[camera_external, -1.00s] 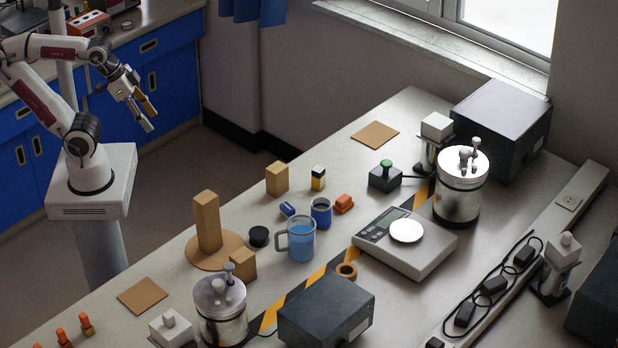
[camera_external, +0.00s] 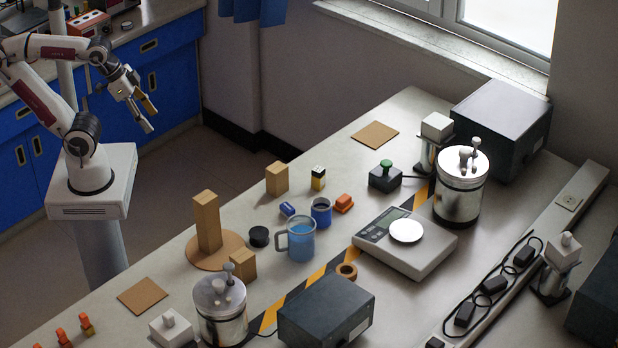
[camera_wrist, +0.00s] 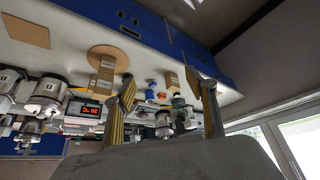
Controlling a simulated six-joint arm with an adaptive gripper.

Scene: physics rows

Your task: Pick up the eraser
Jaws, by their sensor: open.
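A small blue block with a pale end (camera_external: 287,209), which looks like the eraser, lies on the bench left of a blue cup (camera_external: 321,211) and behind a glass mug of blue liquid (camera_external: 296,240). My gripper (camera_external: 150,118) is at the upper left, raised beyond the bench's left edge and far from the block. Its fingers are apart with nothing between them. In the wrist view the open fingers (camera_wrist: 160,78) frame the bench at a distance, and the eraser is too small to tell for sure there.
A tall wooden block (camera_external: 207,222), a black lid (camera_external: 258,237), an orange piece (camera_external: 344,203) and a black, yellow and white block (camera_external: 318,178) stand around it. Bare bench lies behind, near a cork square (camera_external: 375,135).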

